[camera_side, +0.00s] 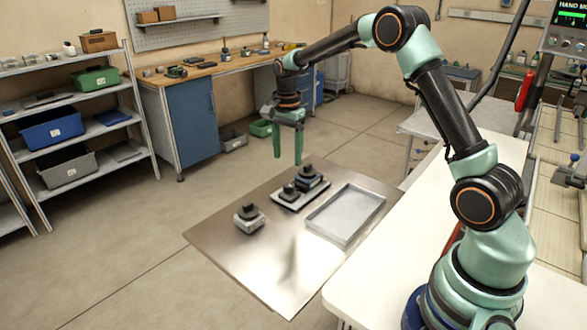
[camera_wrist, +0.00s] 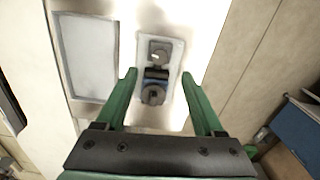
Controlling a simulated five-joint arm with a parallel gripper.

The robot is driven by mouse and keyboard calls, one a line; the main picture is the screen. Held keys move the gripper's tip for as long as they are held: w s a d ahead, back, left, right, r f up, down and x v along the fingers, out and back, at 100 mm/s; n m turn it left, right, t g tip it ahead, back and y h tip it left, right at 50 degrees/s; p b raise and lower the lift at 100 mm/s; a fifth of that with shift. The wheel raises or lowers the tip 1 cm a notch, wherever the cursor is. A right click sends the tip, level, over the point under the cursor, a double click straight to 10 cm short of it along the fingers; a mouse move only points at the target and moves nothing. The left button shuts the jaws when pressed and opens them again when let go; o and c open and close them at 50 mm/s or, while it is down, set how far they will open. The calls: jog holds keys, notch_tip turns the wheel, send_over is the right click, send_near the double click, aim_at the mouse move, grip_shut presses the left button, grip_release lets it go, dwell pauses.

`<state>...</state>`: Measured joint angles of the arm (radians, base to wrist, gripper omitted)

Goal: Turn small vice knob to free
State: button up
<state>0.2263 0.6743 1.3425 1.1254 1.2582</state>
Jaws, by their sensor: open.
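A light plate (camera_side: 286,203) on the metal sheet carries two dark knobbed pieces, a nearer one (camera_side: 290,191) and a farther, bluish-based one (camera_side: 308,176). A separate small grey block with a black knob (camera_side: 249,216) sits to the left. I cannot tell which knob is the small vice's. My gripper (camera_side: 287,160) has green fingers, is open and empty, and hangs above the sheet near the plate's far end. In the wrist view the plate (camera_wrist: 175,92) shows between and beyond the fingertips, with a grey knob (camera_wrist: 160,50) and a round dark knob (camera_wrist: 153,95). The separate block is not visible there.
A shallow grey tray (camera_side: 345,214) lies right of the plate; it also shows in the wrist view (camera_wrist: 88,55). The metal sheet (camera_side: 275,262) is bare toward the front. A white table (camera_side: 400,245) borders it on the right. Shelves and a workbench stand farther back.

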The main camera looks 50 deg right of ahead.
aim_at(288, 185)
notch_tip(288, 185, down, 9)
jog(key=shift+f, duration=0.1)
dwell(0.4)
grip_shut()
